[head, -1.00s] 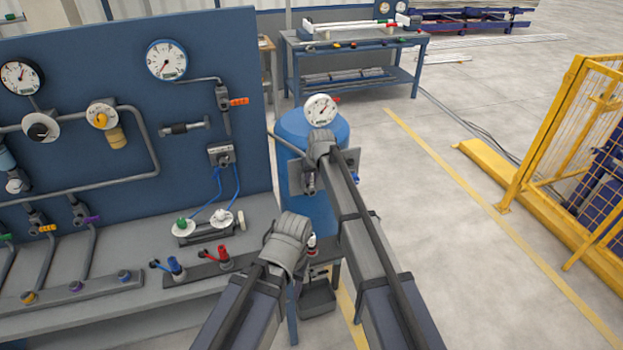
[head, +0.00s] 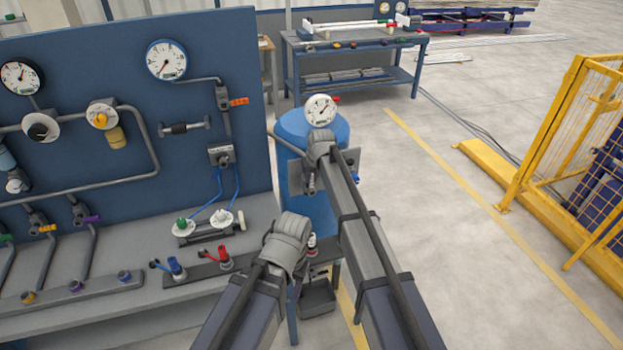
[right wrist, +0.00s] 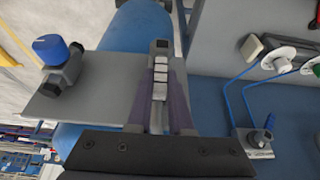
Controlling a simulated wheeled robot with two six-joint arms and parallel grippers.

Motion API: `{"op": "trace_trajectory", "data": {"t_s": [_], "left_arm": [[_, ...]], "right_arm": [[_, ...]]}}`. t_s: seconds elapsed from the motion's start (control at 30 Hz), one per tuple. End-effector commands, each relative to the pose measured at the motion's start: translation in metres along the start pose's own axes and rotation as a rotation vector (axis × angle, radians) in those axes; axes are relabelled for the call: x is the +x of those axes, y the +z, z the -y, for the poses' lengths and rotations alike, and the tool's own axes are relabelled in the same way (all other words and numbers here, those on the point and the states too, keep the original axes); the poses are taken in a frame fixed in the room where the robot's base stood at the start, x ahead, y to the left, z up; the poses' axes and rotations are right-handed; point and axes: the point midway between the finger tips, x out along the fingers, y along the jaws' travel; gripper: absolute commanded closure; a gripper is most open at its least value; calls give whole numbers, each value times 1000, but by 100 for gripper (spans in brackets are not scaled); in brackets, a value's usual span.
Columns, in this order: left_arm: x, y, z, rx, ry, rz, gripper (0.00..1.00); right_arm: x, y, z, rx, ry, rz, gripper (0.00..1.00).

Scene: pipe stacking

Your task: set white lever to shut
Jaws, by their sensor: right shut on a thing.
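In the right wrist view, the white lever (right wrist: 160,75) shows as a pale ribbed strip between the two fingers of my right gripper (right wrist: 161,98). The gripper is shut on it. In the head view, my right gripper (head: 310,182) reaches down at the front of the blue tank (head: 332,135), and my own wrist hides the lever. My left arm comes in at the lower middle, and its gripper is hidden behind its wrist.
A valve with a blue knob (right wrist: 50,48) sits on the plate's left in the wrist view. A gauge (head: 320,109) tops the tank. The bench (head: 130,235) at left carries red and blue levers and pipes. A yellow fence (head: 560,150) stands right; the floor between is clear.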

Motion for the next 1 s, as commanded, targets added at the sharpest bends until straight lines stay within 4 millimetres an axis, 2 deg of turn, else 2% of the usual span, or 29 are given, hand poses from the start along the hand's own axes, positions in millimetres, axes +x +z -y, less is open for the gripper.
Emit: {"op": "trace_trajectory", "data": {"t_s": [0.27,0.47,1.0], "left_arm": [[1,0,0,0,0,0,50],[5,0,0,0,0,0,50],[38,-2,-4,-1,0,0,50]], "right_arm": [[1,0,-3,11,-23,0,100],[3,1,-10,53,-120,0,100],[12,5,-32,193,-467,2,100]]}}
